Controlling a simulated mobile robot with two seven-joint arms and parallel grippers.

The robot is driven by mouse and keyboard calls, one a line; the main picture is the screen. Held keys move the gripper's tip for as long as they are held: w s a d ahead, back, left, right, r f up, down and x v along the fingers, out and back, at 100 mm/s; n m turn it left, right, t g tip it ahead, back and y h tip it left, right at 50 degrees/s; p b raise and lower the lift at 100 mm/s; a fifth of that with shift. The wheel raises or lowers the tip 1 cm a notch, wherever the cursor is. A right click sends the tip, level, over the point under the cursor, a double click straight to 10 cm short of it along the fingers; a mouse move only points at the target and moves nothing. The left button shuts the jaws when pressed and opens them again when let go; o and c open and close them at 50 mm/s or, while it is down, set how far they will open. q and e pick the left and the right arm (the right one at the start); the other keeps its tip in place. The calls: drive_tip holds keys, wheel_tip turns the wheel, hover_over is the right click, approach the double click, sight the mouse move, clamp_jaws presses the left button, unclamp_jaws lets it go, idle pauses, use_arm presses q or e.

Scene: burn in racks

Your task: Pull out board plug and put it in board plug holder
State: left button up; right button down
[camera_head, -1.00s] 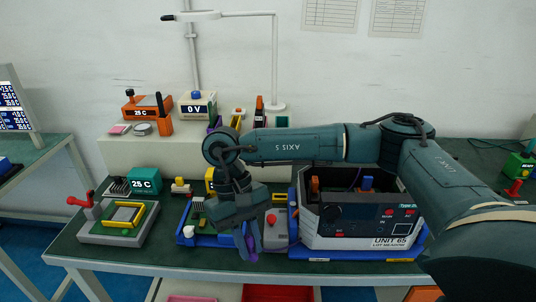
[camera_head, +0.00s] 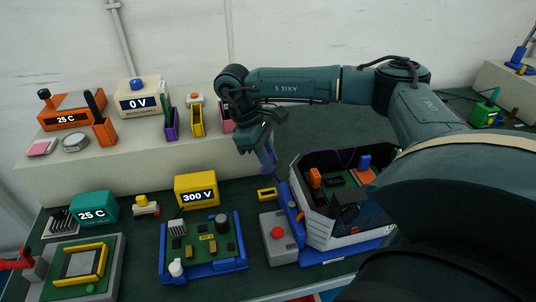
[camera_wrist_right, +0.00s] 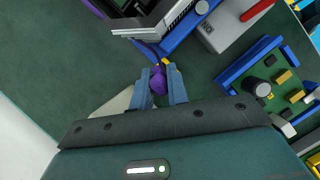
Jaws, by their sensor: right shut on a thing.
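My right gripper (camera_head: 267,163) hangs above the back of the bench, left of the open-topped white unit (camera_head: 318,215). In the right wrist view it is shut on a purple plug (camera_wrist_right: 158,84) held between the fingertips, with a thin cable running from it towards the unit. The plug is hardly visible in the head view. A green circuit board (camera_head: 203,247) in a blue tray lies apart from the gripper. A small yellow block with a dark slot (camera_head: 267,194) sits beside the unit; I cannot tell whether it is the plug holder. My left gripper is out of view.
The yellow 300 V box (camera_head: 197,190) is behind the board. Purple (camera_head: 171,125) and yellow (camera_head: 198,121) holders stand on the raised shelf.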

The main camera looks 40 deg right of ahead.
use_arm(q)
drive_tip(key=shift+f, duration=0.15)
use_arm(e)
drive_tip(key=shift+f, duration=0.15)
